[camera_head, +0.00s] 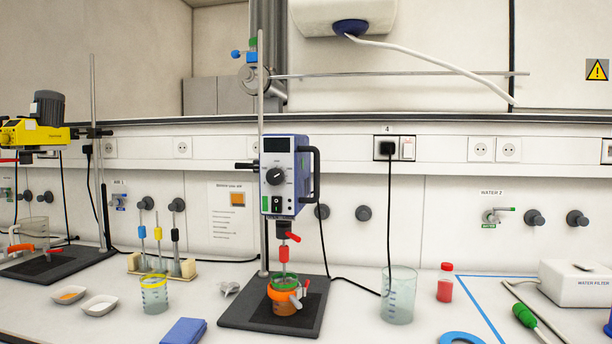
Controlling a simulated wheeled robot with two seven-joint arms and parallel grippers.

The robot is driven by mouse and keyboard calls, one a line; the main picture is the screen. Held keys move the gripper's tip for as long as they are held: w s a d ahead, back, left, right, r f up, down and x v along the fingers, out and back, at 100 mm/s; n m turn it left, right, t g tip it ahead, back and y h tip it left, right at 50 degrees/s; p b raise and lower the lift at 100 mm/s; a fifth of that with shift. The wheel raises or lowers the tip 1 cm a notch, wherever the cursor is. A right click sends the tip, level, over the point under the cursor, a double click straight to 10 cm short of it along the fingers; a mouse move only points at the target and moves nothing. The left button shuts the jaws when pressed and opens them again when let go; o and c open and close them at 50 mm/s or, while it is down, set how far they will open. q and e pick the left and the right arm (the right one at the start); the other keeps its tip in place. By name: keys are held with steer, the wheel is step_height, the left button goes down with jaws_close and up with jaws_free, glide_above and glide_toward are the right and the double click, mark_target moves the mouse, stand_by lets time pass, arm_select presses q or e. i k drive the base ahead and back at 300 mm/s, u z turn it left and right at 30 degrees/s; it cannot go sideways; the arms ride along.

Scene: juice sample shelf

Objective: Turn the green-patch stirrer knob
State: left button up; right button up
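The overhead stirrer (286,150) has a white and blue body and is clamped on an upright rod in the middle. A small green patch (265,204) shows low on the left of its front panel. Its round black knob (275,176) sits mid-panel, with a light pointer mark that is too small to read exactly. A black rocker switch (277,206) is below the knob, and the dark display (276,144) above looks blank. The stirrer shaft goes down into a beaker with orange contents (284,298). Neither of my grippers is in view.
A yellow stirrer (34,133) stands at far left. A black handle loop (315,172) juts from the middle stirrer's right side.

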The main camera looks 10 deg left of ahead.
mark_target(274, 177)
steer(key=k, duration=1.15)
steer(key=u, duration=1)
steer(key=i, duration=1.35)
steer(key=z, duration=0.45)
